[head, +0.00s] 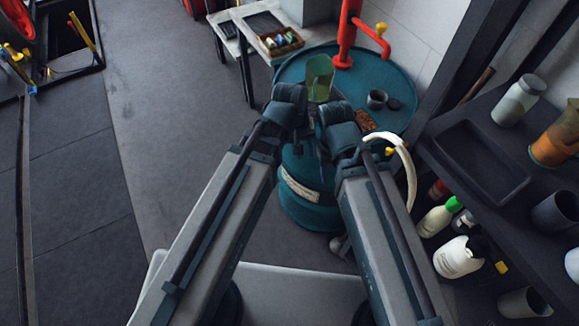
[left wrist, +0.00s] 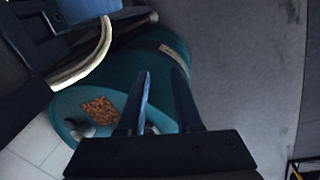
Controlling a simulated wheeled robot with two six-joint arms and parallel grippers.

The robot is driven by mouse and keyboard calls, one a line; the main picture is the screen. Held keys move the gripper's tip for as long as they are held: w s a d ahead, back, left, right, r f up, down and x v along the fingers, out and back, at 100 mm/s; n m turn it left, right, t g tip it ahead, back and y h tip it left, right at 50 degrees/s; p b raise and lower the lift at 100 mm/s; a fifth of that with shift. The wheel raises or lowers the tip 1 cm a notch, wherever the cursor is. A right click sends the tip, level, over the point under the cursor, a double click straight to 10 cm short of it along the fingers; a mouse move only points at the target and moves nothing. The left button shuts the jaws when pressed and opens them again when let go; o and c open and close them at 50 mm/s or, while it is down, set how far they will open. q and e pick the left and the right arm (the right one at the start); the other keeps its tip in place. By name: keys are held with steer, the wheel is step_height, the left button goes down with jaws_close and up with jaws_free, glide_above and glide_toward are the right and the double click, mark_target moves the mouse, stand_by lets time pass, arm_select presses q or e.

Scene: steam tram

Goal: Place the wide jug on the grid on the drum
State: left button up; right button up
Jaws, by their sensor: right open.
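A yellow-green see-through jug (head: 320,72) stands upright toward the back of the teal drum (head: 295,68); its foot is partly hidden. A flat orange-brown patterned piece, perhaps the grid (head: 369,121), lies on the drum's right side. It also shows in the left wrist view (left wrist: 100,111). My left gripper (head: 292,93) is in front of the jug, with its fingertips hidden in the head view. In the left wrist view the left fingers (left wrist: 161,80) are apart, with no held thing seen between them. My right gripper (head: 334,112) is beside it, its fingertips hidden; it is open.
A red pump (head: 348,35) rises from the drum's back. A dark mug (head: 377,98) and a dark round piece (head: 394,104) sit right of the jug. A dark shelf (head: 440,140) at right holds an amber jug (head: 555,145) and other vessels. The floor at left is mostly clear.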

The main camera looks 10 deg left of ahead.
arm_select(q)
steer(key=s+a+m+g+y, duration=0.1)
steer(key=s+a+m+y, duration=0.2)
steer(key=s+m, duration=0.3)
steer(key=shift+a+m, duration=0.2)
steer(key=shift+m, duration=0.1)
steer(key=shift+s+f, duration=0.1)
stand_by(0.8)
